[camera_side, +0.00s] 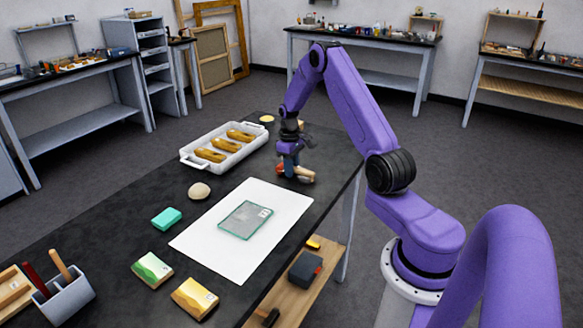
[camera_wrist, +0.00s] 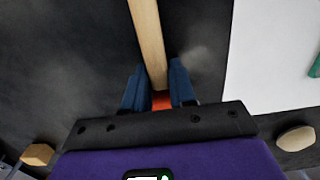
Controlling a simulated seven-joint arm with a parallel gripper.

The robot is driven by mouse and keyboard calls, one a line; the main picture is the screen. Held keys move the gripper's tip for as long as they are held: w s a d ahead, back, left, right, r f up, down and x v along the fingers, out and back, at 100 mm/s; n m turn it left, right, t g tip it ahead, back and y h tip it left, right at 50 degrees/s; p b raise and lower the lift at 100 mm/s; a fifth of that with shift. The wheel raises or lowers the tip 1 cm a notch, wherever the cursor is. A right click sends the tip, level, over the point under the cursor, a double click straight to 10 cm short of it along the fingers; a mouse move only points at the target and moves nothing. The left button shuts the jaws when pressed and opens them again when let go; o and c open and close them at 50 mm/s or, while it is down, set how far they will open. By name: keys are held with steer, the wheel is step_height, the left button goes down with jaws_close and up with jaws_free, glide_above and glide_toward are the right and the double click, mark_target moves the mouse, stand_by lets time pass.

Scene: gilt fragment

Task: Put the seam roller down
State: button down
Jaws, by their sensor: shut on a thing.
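The seam roller (camera_wrist: 147,40) has a pale wooden handle, with a patch of orange-red showing between my fingers in the wrist view. My gripper (camera_wrist: 157,92) has blue fingers, one on each side of the roller, and is shut on it. In the side view my gripper (camera_side: 290,162) is over the far right part of the black table (camera_side: 120,215), right of the white tray. The roller (camera_side: 303,175) shows there as a small tan and orange shape, low by the tabletop. I cannot tell whether it touches the table. Its roller end is hidden.
A white tray (camera_side: 188,158) holds three golden-brown pieces. A white sheet (camera_side: 205,238) bears a glass plate (camera_side: 245,220). A pale stone (camera_side: 199,190), teal block (camera_side: 166,218), green box (camera_side: 152,268) and yellow box (camera_side: 194,297) stand nearby. The table's right edge is close to my gripper.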

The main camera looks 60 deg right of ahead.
steer(key=shift+f, duration=0.1)
steer(key=c, duration=0.9)
jaws_free()
step_height(320, 180, up, 12)
steer(key=s+a+r+n, duration=0.2)
steer(key=a, duration=0.7)
steer(key=s+a+r+n, duration=0.2)
steer(key=a, duration=0.8)
steer(key=s+a+r+n, duration=0.2)
steer(key=s+a, duration=0.1)
steer(key=a, duration=0.6)
steer(key=s+a+n, duration=0.2)
steer(key=s, duration=0.5)
steer(key=s+a+n, duration=0.2)
steer(key=s, duration=0.6)
steer(key=s+a+n, duration=0.2)
steer(key=s, duration=0.6)
steer(key=shift+s+a+n+t, duration=0.15)
steer(key=shift+s+n+t, duration=0.1)
steer(key=shift+n+t, duration=0.05)
